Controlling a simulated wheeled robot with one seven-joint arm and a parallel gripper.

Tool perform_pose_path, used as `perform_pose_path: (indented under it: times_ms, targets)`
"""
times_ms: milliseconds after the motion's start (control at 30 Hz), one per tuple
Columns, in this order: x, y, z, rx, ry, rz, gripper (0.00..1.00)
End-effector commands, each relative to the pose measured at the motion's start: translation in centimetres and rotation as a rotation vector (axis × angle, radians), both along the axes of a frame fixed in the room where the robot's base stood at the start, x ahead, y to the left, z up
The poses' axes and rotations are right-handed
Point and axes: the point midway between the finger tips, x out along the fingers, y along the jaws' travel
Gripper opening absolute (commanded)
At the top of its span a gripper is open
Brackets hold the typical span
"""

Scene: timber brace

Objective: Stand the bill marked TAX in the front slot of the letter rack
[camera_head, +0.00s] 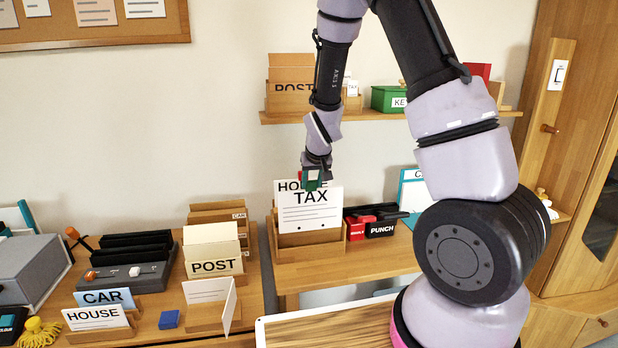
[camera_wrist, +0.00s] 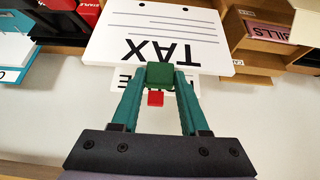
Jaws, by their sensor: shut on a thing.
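The white TAX bill (camera_head: 309,209) is upright at the wooden letter rack (camera_head: 308,245) on the middle shelf, its lower edge close to the rack's front board. I cannot tell whether that edge is inside the front slot. My gripper (camera_head: 313,179) is shut on the bill's top edge. In the wrist view, my gripper (camera_wrist: 160,78) closes at a green block on the edge of the TAX bill (camera_wrist: 165,40), whose print appears upside down. Another white card (camera_head: 287,185), its word partly hidden, stands behind the bill. A small red piece (camera_wrist: 155,98) shows beyond the block.
A red box and a black PUNCH box (camera_head: 380,228) stand right of the rack. The left table holds a POST holder (camera_head: 214,266), CAR and HOUSE cards (camera_head: 97,317) and a blue block (camera_head: 169,319). An upper shelf (camera_head: 385,115) hangs above.

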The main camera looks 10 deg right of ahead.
Motion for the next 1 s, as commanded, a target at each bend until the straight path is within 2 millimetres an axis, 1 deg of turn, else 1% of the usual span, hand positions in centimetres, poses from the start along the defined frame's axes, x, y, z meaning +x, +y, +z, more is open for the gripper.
perform_pose_path:
  times_ms: [533,667,1000]
  targets:
    - [0.0,0.0,-0.1,0.001,-0.001,0.001,0.0]
    - [0.0,-0.1,-1.0,-0.001,0.001,0.0,0.0]
    - [0.0,0.0,-4.0,0.0,0.001,0.0,0.0]
